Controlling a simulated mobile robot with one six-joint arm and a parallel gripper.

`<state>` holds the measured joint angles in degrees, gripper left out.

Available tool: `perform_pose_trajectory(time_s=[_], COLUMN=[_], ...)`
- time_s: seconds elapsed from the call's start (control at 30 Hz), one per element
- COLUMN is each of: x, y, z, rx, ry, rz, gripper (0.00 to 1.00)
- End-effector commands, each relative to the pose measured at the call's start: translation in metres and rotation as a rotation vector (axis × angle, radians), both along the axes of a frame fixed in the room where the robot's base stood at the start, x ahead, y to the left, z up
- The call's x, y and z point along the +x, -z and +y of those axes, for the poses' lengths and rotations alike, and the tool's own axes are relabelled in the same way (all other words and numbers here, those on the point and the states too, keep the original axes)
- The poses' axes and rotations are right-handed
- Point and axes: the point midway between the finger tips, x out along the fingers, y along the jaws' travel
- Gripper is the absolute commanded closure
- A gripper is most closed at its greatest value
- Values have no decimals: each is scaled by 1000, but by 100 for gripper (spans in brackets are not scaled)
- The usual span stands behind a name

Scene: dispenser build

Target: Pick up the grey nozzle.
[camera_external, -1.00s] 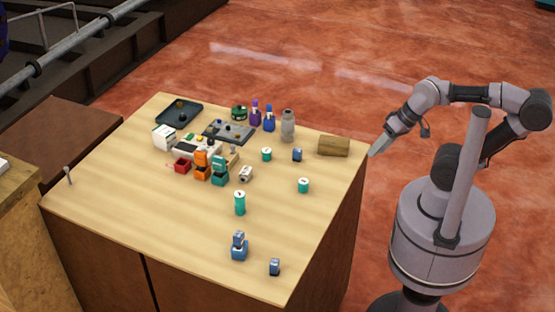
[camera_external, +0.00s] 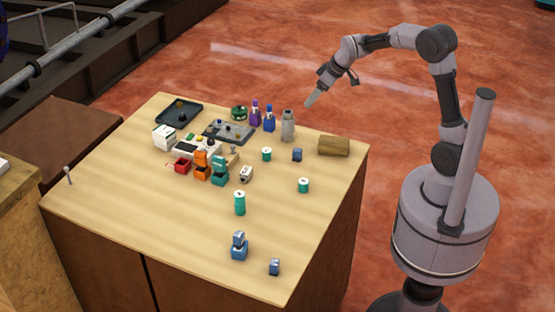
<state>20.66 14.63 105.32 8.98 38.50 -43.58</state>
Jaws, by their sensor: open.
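My gripper (camera_external: 310,100) is open and empty. In the picture it hangs just above and to the right of the grey bottle (camera_external: 288,127), in the air near the table's far edge. I cannot make out the grey nozzle for certain. A small grey piece (camera_external: 233,149) stands by the right end of the white device, and it may be the nozzle. It is too small to tell. My gripper is well to the right of that piece and touches nothing.
Purple (camera_external: 255,114) and blue (camera_external: 269,119) bottles stand left of the grey bottle. A grey tray (camera_external: 244,138), a dark tray (camera_external: 166,118), a wooden block (camera_external: 333,147), and orange (camera_external: 201,166) and teal (camera_external: 219,172) devices are on the table.

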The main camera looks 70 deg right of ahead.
Motion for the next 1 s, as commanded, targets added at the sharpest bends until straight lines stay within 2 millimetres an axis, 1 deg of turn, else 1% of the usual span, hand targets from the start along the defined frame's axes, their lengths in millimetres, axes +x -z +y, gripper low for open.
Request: perform_pose_trajectory(time_s=[0.07, 0.2, 0.3, 0.4, 0.57, 0.7, 0.8, 0.9, 1.0], x=[9, 29, 44, 56, 67, 90, 98, 101, 101], y=[15, 54, 80, 99, 112, 132, 145, 148, 147], z=[-4, -4, -3, -3, -3, -3, -3, -4, -4], rx=[-6, -5, -4, -5, -5, -4, -4, -4, -4], ry=[-6, -7, -7, -6, -6, -7, -7, -6, -6], rz=[3, 5, 4, 4, 2, 2, 3, 2, 1], gripper=[31, 31, 31, 31, 31, 31, 31, 31, 31])
